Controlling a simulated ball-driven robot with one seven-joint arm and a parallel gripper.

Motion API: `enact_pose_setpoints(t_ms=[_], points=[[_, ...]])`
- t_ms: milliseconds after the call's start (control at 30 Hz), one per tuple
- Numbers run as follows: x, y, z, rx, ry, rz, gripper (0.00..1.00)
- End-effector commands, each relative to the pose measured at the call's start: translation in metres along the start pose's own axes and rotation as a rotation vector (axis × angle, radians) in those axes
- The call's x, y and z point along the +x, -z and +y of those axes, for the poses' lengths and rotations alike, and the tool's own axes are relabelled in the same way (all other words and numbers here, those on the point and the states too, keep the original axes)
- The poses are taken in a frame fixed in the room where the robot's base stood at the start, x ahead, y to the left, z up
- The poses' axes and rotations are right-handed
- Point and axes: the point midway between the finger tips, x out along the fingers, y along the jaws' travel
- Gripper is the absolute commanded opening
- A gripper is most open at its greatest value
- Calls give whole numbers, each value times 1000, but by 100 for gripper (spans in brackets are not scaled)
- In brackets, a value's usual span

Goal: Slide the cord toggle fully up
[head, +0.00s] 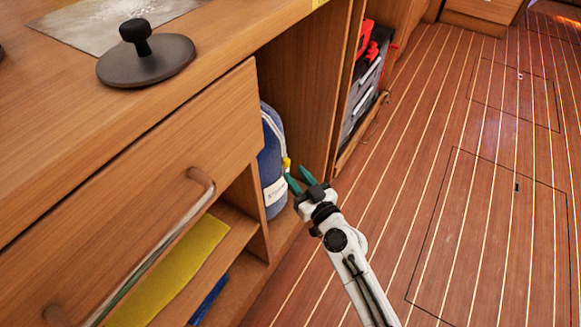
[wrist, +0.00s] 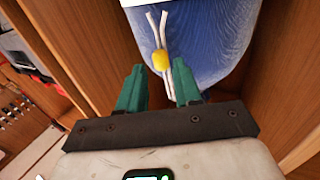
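A blue bag (head: 271,160) with a white label stands in the cabinet's open compartment. It also fills the upper middle of the wrist view (wrist: 215,50). A yellow cord toggle (wrist: 161,61) sits on a white cord (wrist: 157,25) against the bag; two loose cord ends stick out past it. The toggle also shows in the head view (head: 286,163), just above the fingertips. My gripper (head: 299,178) has green fingers and is open. In the wrist view its fingertips (wrist: 159,78) stand apart, one on each side of the cord, with the toggle just beyond them and not gripped.
Wooden compartment walls (wrist: 285,75) flank the bag. A drawer (head: 130,165) with a metal handle (head: 150,268) is at the left. A dark lid (head: 146,60) lies on the counter. Grey and red cases (head: 366,85) stand in the farther compartment. The striped floor (head: 450,180) at right is clear.

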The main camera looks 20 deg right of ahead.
Motion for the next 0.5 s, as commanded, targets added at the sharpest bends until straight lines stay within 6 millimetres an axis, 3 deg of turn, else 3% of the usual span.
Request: enact_pose_setpoints(t_ms=[200, 500], points=[[28, 0, 0, 0, 1, 0, 34], [36, 0, -1, 0, 1, 0, 34]])
